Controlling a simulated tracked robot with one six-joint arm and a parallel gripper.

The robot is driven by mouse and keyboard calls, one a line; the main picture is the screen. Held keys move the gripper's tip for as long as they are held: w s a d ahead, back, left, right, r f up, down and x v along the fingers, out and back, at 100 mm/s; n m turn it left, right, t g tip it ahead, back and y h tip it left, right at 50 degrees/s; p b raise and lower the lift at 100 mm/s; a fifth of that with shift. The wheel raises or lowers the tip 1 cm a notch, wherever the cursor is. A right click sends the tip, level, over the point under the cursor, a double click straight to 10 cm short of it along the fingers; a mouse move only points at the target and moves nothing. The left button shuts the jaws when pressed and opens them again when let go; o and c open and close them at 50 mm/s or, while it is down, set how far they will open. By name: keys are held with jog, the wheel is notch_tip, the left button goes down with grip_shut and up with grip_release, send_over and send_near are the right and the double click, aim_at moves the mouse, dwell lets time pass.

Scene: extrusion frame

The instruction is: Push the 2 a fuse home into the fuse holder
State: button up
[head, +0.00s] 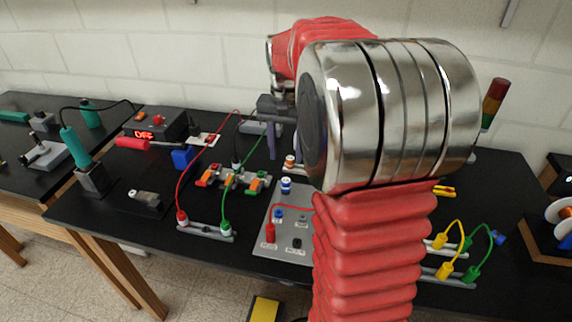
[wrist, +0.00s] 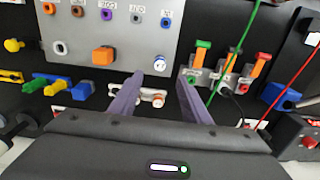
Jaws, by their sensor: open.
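My gripper (wrist: 160,79) is open and empty, with its two purple-grey fingers pointing down over the bench; in the head view it (head: 272,145) hangs behind the grey panel, partly covered by my arm. A small white piece with orange-red bands (wrist: 152,97) lies beyond the panel, between the fingers in the wrist view; it also shows in the head view (head: 290,162). A white cap with a blue band (wrist: 160,63) stands at the panel's edge, seen in the head view too (head: 286,185). I cannot tell which of these is the 2 A fuse or its holder.
The grey panel (head: 258,238) carries several coloured sockets and a red plug (head: 270,232). A blue block (head: 183,157) stands further left. My arm hides the bench's middle right.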

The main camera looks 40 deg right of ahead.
notch_tip(320, 180, up, 4)
jog(key=shift+f, duration=0.25)
dwell(0.5)
jog(key=s+a+n+t, duration=0.2)
jog(key=s+a+n, duration=0.2)
jog(key=s+a, duration=0.4)
jog(key=s+a+f+n+t, duration=0.1)
jog(key=s+a+n+t, duration=0.2)
jog(key=s+a, duration=0.6)
jog(key=a+n, duration=0.2)
jog(key=a, duration=0.2)
jog(key=shift+a+n+t, duration=0.3)
jog(key=shift+a, duration=0.05)
